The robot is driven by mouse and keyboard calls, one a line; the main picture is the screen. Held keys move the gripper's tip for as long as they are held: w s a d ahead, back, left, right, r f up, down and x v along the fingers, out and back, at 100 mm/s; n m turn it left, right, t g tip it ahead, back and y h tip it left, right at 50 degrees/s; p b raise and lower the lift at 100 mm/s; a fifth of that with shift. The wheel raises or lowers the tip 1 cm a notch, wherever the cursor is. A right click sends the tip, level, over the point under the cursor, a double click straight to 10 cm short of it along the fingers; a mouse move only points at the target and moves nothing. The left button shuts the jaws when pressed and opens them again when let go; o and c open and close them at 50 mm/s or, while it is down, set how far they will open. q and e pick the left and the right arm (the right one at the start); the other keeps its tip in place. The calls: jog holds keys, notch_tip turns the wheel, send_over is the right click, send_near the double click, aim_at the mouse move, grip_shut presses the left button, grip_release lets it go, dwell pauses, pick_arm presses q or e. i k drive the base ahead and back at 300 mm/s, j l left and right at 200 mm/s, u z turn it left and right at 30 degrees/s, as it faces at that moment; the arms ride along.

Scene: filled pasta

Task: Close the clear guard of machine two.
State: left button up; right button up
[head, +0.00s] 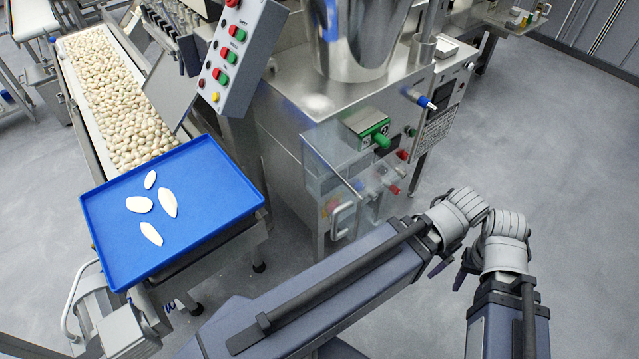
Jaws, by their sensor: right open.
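The steel machine (285,130) stands in the middle of the head view, with a large metal hopper on top. A clear guard (330,155) shows at its front as a see-through panel. It seems to stand out from the front face, but its exact angle is hard to tell. A pale handle (342,219) shows low at the guard. My right gripper (451,271) is at lower right, partly hidden by my arm. Its dark fingers are apart, and it is clear of the guard and handle.
A green part (378,140) and red knobs sit on the machine front, and a blue-tipped lever (427,103) juts out at right. A blue tray (185,205) with several white pieces and a conveyor (78,100) of pasta are at left. The floor at right is free.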

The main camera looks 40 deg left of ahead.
aim_at(335, 237)
jog(key=k+u, duration=0.1)
jog(key=u, duration=0.25)
jog(key=k+u, duration=0.15)
jog(key=u, duration=0.2)
jog(key=k+u, duration=0.1)
jog(key=u, duration=0.3)
